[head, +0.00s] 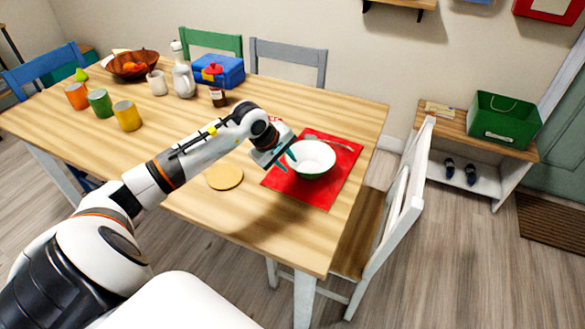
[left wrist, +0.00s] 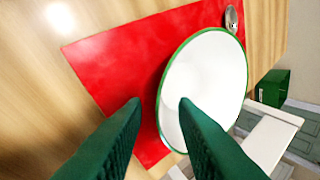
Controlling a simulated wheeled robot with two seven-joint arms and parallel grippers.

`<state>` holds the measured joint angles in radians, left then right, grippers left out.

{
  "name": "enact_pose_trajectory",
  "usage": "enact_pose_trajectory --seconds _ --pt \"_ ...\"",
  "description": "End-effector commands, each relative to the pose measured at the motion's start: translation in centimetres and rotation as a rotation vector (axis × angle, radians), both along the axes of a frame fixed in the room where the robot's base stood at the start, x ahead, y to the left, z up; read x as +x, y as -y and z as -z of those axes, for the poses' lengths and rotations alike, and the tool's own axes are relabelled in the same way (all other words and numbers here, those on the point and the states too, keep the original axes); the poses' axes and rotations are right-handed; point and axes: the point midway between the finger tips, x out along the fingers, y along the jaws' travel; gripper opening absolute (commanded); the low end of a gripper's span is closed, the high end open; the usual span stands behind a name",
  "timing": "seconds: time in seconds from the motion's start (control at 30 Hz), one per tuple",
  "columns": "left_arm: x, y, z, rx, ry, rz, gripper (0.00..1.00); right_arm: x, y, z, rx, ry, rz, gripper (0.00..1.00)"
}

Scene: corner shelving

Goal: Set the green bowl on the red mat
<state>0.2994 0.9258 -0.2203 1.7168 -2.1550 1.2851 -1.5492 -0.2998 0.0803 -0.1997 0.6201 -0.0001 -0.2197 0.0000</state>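The green bowl (head: 311,157), white inside with a green rim, appears upright over the red mat (head: 322,193) near the table's right end. The bowl (left wrist: 205,85) and red mat (left wrist: 118,62) also show in the left wrist view. My left gripper (head: 283,157) is at the bowl's left rim. In the left wrist view its two green fingers (left wrist: 160,105) are apart, one on each side of the rim, with clear gaps. The bowl's underside is hidden, but it looks to rest on the mat. My right gripper is not in view.
A round coaster (head: 224,177) lies left of the mat. Cups, a white jug (head: 183,80), a dark jar (head: 218,97) and a blue box (head: 217,70) stand farther back. A white chair (head: 392,215) stands at the right edge.

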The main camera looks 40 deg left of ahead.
Motion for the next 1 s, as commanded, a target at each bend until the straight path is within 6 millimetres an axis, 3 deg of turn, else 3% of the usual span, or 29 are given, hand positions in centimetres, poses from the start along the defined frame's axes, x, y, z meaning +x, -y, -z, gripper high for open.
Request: enact_pose_trajectory --seconds 0.2,0.37,1.0 --pt "-2.0 -0.6 -3.7 0.004 0.0 0.001 0.26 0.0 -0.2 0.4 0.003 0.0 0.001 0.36" --pt "-2.7 -0.8 -5.2 0.001 -0.001 0.001 0.26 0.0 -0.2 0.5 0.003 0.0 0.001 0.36" --pt "-2.9 -0.8 -5.6 -0.001 -0.001 0.0 0.26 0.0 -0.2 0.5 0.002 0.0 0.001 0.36"
